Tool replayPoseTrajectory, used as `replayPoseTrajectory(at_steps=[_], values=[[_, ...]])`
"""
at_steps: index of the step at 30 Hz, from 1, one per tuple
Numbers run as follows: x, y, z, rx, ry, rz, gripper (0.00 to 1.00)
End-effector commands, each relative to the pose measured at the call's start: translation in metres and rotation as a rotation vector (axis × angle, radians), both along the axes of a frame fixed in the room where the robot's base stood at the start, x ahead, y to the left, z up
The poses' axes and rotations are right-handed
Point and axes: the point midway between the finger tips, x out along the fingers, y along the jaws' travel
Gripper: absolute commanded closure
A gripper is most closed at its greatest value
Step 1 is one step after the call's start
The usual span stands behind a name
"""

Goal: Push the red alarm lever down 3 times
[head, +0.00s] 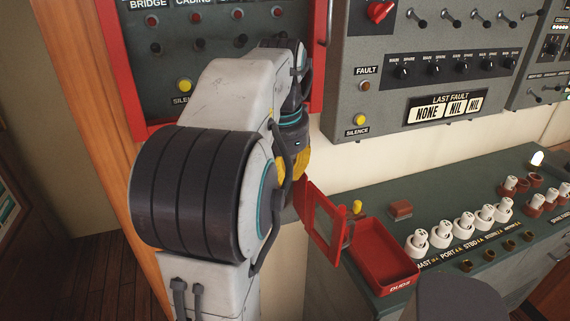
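No lever that I can name for certain as the red alarm lever shows in the head view. A red heart-shaped knob or handle (380,11) on the grey panel is cut by the top edge; I cannot tell whether it is the lever. My arm stands in front of the red-framed alarm panel (137,88) and hides its middle and lower right. The forearm bends down behind my upper arm.
A grey fault panel (440,128) with switches hangs at the right. Wooden floor lies at lower left.

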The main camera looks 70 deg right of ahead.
Motion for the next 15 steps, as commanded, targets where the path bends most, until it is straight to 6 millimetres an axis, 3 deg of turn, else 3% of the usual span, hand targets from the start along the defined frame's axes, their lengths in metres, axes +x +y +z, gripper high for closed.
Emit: replayPoseTrajectory(at_steps=[6, 15], values=[[0.000, 0.003, 0.020, -0.001, 0.000, 0.000, 1.00], [-0.001, 0.005, 0.027, 0.000, 0.000, 0.000, 1.00]])
